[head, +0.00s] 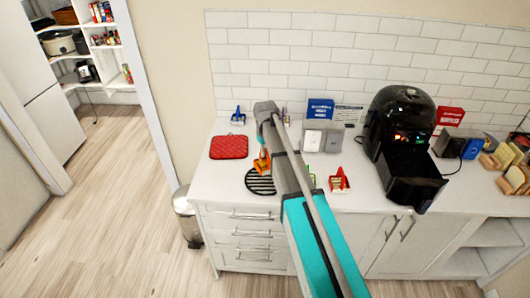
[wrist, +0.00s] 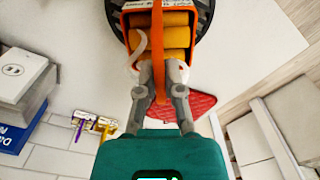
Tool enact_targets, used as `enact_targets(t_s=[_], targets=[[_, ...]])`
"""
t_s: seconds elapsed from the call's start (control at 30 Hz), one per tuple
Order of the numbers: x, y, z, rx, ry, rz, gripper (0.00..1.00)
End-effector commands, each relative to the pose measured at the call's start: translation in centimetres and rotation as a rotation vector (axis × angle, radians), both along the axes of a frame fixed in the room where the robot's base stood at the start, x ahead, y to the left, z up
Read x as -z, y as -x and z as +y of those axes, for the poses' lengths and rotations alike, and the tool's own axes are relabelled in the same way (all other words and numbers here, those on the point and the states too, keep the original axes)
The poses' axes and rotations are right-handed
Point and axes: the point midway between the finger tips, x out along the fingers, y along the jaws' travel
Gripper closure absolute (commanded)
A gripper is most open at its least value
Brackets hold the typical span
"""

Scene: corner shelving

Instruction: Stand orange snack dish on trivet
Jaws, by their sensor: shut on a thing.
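The orange snack dish (wrist: 133,22) holds several yellow rolls and has an orange strap handle over it. My gripper (wrist: 163,72) is shut on this handle. In the head view the dish (head: 262,161) shows as a small orange shape at the end of my arm, partly hidden. The trivet (head: 259,184) is a round black wire rack lying on the counter. In the wrist view a dark round edge of it (wrist: 205,14) shows behind the dish. The dish overlaps the trivet's far part in the head view; I cannot tell whether they touch.
A red quilted mat (head: 229,147) lies left of the dish. A small blue stand (head: 238,117) is behind it. A red dish (head: 340,180) and a black air fryer (head: 400,122) with its drawer open are to the right. My arm hides part of the counter.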

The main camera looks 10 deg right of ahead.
Motion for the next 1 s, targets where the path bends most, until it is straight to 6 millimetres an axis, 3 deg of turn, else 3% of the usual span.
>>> enact_targets(t_s=[1.0], targets=[[5.2, 0.0, 0.1, -0.002, 0.0, 0.0, 1.0]])
